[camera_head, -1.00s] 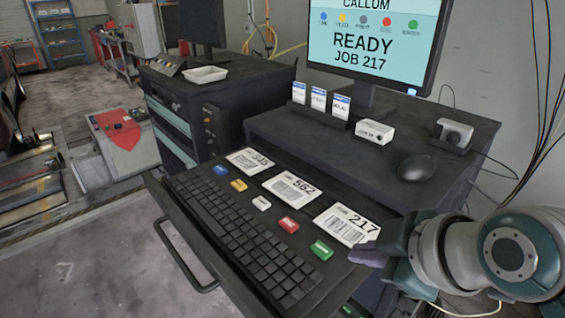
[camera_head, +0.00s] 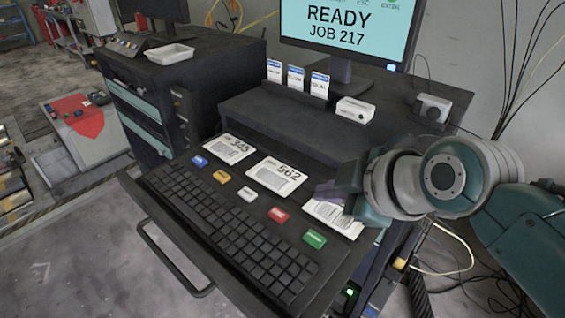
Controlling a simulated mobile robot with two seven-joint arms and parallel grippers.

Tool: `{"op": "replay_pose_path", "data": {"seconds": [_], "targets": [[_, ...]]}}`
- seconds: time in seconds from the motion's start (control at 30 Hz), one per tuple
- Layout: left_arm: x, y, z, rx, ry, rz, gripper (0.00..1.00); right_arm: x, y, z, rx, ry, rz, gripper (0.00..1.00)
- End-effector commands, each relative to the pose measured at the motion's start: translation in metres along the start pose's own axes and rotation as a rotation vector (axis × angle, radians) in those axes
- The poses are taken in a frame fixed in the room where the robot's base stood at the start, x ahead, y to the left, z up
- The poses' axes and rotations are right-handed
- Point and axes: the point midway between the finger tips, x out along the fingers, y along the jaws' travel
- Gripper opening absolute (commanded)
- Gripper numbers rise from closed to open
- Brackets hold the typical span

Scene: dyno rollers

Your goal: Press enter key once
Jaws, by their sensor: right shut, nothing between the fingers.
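The green key (camera_head: 314,239) is at the near right end of a row of coloured keys beside the keyboard. On the monitor (camera_head: 345,25), a label above READY JOB 217 at the far right appears to read ENTER. My right gripper (camera_head: 328,193) comes in from the right, its fingers shut and empty. It is over the rightmost card (camera_head: 330,217), behind the green key in the picture and apart from it. It hides part of that card. My left gripper is out of view.
The red key (camera_head: 278,215), white key (camera_head: 247,194), yellow key (camera_head: 221,177) and blue key (camera_head: 200,161) share the row. The black keyboard (camera_head: 230,235) lies in front. A white box (camera_head: 354,110) and badge cards (camera_head: 296,78) stand on the raised shelf behind.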

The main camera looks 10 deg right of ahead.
Motion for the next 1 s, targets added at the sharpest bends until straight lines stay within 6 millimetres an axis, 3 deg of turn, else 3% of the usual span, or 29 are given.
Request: {"op": "replay_pose_path", "data": {"seconds": [0.43,0.63,1.0], "targets": [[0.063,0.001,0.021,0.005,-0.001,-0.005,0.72,0.044,-0.033,0.033,0.002,-0.001,0.0,0.0],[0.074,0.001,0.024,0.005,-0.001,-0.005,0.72,0.055,-0.04,0.04,0.0,-0.001,0.0,0.0],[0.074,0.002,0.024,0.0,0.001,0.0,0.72,0.055,-0.04,0.04,0.001,0.0,0.0,0.0]]}}
